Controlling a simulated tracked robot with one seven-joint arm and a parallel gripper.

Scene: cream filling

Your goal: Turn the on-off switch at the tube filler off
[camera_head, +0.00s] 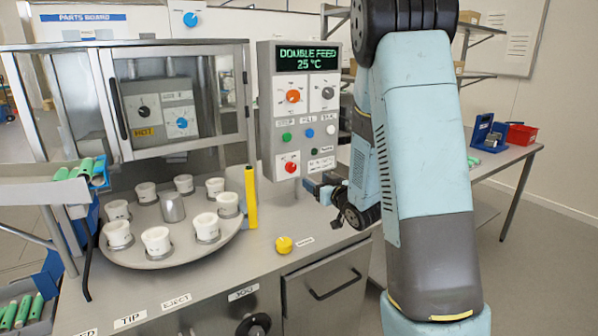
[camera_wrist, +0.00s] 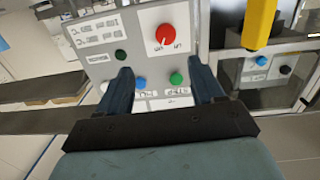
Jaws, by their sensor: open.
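The tube filler's control panel (camera_head: 290,110) stands upright in the middle of the head view. Its red rotary knob (camera_head: 291,167) is at the lower left of the panel, with a white plate around it. In the wrist view, which shows the panel upside down, the red knob (camera_wrist: 166,34) has a white pointer mark and small labels. My gripper (camera_head: 318,190) is just below and right of the knob in the head view, apart from it. In the wrist view my gripper (camera_wrist: 160,72) has its two fingers spread, with nothing between them.
Green (camera_head: 287,137) and blue (camera_head: 310,133) buttons and a small dark green button (camera_head: 315,151) sit close to the knob. A yellow post (camera_head: 251,197) and a round turntable (camera_head: 200,248) with white cups stand left. A yellow button (camera_head: 284,244) is on the counter below.

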